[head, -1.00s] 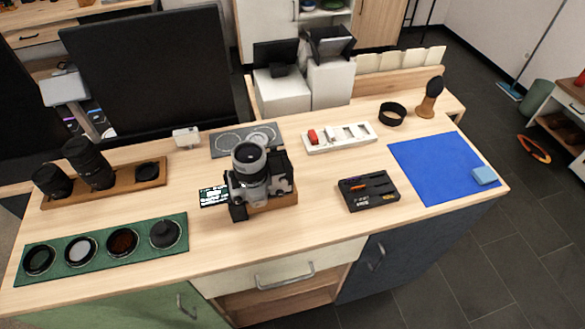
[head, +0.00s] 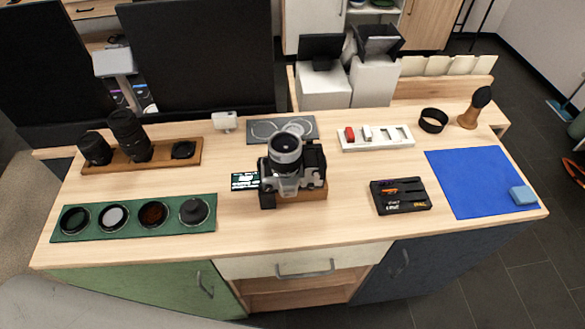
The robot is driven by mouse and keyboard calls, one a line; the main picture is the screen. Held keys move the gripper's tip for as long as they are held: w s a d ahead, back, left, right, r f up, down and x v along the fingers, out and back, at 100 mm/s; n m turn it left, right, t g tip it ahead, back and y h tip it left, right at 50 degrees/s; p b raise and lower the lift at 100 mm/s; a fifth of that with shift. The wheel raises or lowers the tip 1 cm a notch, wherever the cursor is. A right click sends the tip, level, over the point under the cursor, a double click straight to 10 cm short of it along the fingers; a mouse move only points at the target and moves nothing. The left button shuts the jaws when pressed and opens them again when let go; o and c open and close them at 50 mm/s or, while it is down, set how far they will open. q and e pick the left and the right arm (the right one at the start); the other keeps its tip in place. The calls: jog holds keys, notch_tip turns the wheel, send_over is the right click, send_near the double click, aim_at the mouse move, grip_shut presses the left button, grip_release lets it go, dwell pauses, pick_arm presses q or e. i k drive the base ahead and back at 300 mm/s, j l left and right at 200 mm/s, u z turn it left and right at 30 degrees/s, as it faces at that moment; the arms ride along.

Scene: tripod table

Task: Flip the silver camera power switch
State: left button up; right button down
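The silver and black camera (head: 287,178) stands in the middle of the light wood table, on a small wooden block (head: 313,193). Its lens (head: 285,147) points up and toward the back. The power switch is too small to make out. A small dark card with light text (head: 245,181) lies at the camera's left. Neither of my grippers is in view.
A green mat with filters (head: 134,218) lies front left, and a lens tray (head: 165,160) behind it. A black tool case (head: 401,196), a white battery tray (head: 377,138) and a blue cloth (head: 470,180) are to the right. Bare tabletop lies in front of the camera.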

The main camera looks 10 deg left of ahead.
aim_at(323, 168)
jog(key=k+l+z, duration=0.1)
jog(key=l, duration=0.25)
jog(key=k+l+z, duration=0.1)
jog(key=k+l, duration=0.2)
jog(key=k+l+z, duration=0.1)
jog(key=l, duration=0.35)
jog(key=k+l+z, duration=0.1)
jog(key=k+l, duration=0.25)
jog(key=l, duration=0.4)
jog(key=k+z, duration=0.05)
